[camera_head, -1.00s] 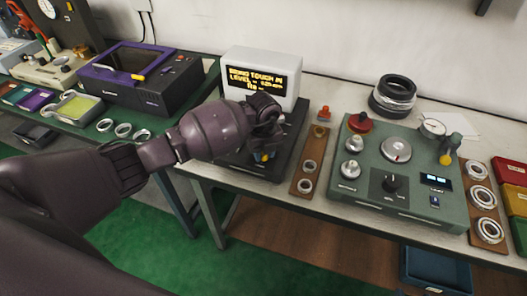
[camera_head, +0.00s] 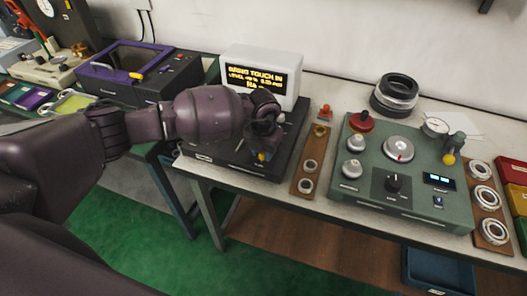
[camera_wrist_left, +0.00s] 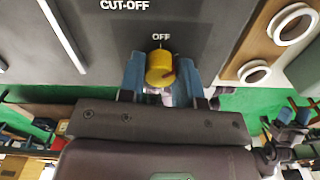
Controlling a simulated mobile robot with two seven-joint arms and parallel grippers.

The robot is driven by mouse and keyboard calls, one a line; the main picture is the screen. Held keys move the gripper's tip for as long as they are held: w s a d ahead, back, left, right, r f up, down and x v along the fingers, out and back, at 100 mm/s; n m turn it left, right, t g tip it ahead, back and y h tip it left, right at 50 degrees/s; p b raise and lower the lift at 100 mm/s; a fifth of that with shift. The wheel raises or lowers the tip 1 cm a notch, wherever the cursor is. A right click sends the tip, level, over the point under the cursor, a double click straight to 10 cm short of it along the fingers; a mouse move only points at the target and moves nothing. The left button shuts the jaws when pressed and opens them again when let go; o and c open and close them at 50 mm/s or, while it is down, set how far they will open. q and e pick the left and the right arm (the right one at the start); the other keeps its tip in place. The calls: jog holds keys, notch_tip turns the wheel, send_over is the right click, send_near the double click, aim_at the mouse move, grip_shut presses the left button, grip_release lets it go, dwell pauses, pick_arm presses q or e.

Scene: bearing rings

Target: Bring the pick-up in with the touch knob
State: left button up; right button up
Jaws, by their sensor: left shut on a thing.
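My left gripper (camera_head: 262,150) reaches over the black tester (camera_head: 236,164) and is shut on a yellow knob (camera_wrist_left: 160,68). In the left wrist view the knob sits between the two blue-grey fingers (camera_wrist_left: 160,78), with "OFF" printed just above it and "CUT-OFF" farther up. In the head view the knob (camera_head: 262,156) shows just below the gripper. A white display (camera_head: 262,77) stands behind, with yellow text about bringing touch in and a level line; the figures are too small to read surely. The pick-up cannot be made out. My right gripper is out of view.
Right of the tester are a wooden strip (camera_head: 304,177) with rings and a green instrument (camera_head: 365,200) with several knobs and a dial. Black and silver rings (camera_head: 395,95) are stacked behind. A purple-and-black machine (camera_head: 150,75) stands left.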

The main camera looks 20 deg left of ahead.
aim_at(263, 152)
pick_arm(q)
jog(key=shift+m+b, duration=0.35)
jog(key=shift+m, duration=1.15)
jog(key=o, duration=0.9)
notch_tip(263, 152, up, 11)
jog(key=shift+f+p, duration=0.1)
jog(key=shift+p, duration=0.2)
